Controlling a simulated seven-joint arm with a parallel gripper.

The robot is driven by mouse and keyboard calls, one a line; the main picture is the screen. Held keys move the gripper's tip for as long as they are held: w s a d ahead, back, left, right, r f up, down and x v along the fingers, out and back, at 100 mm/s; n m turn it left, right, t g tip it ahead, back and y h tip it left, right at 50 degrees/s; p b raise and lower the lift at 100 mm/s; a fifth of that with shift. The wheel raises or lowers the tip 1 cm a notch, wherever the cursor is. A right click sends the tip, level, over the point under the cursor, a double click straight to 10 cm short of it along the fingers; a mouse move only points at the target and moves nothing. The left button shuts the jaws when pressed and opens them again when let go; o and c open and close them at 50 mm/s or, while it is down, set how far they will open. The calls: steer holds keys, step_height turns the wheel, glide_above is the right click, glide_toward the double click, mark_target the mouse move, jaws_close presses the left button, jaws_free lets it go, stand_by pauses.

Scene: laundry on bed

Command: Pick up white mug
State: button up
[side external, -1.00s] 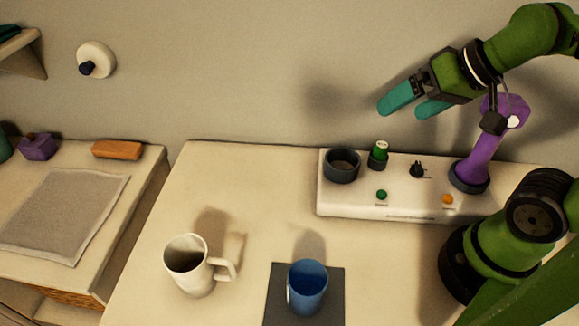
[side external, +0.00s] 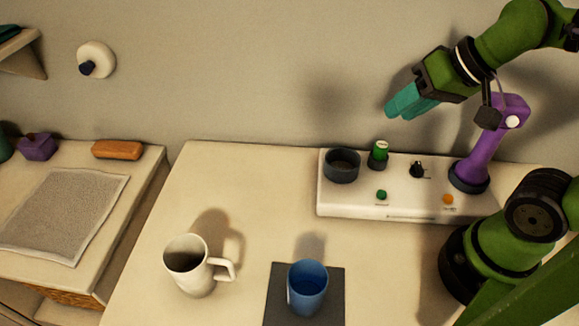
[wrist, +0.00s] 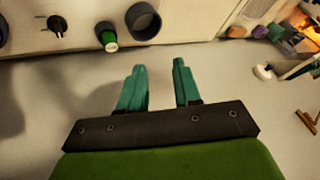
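The white mug (side external: 195,270) stands upright on the table in the side external view, left of the blue cup, with its handle pointing right. I do not see it in the wrist view. My gripper (side external: 398,112) is high at the upper right, well above and far to the right of the mug. Its two teal fingers nearly overlap in the side external view. In the wrist view, my gripper (wrist: 159,66) shows a clear gap between the fingers, with nothing in it.
A blue cup (side external: 308,290) stands on a dark square mat (side external: 334,284) right of the mug. A white console (side external: 350,202) with a dark round holder (side external: 342,167), a green-topped knob (side external: 379,154) and a purple lamp-like stand (side external: 477,158) sits along the wall. The table around the mug is clear.

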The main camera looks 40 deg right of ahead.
steer(key=w+a+f+m+g+y, duration=0.2)
steer(key=w+a+f+g+y, duration=0.2)
steer(key=a+f+g, duration=0.1)
steer(key=w+a+f+m+g+y, duration=0.2)
steer(key=w+a+f+g+y, duration=0.2)
steer(key=w+a+f+g, duration=0.1)
steer(key=w+a+f+m+g+y, duration=0.2)
steer(key=a+f+g, duration=0.4)
steer(key=a+f, duration=0.3)
steer(key=shift+w+a+f+m+y, duration=0.15)
steer(key=shift+w+f+y, duration=0.15)
steer(key=shift+w+y, duration=0.25)
steer(key=shift+w+d+f+m+y, duration=0.15)
steer(key=shift+w+f+y, duration=0.15)
steer(key=shift+w, duration=0.4)
steer(key=shift+w+a+f+g+y, duration=0.1)
steer(key=shift+a+f+g+y, duration=0.25)
steer(key=shift+y, duration=0.2)
glide_toward(234, 277)
steer(key=a, duration=0.1)
steer(key=s+a+r, duration=0.1)
steer(key=s+a, duration=0.1)
steer(key=shift+s+a+r, duration=0.2)
steer(key=shift+a+r, duration=0.1)
steer(key=shift+a, duration=0.05)
steer(key=x, duration=0.5)
steer(key=shift+w+a+f, duration=0.1)
steer(key=shift+a+f, duration=0.05)
steer(key=shift+f, duration=0.2)
jaws_close()
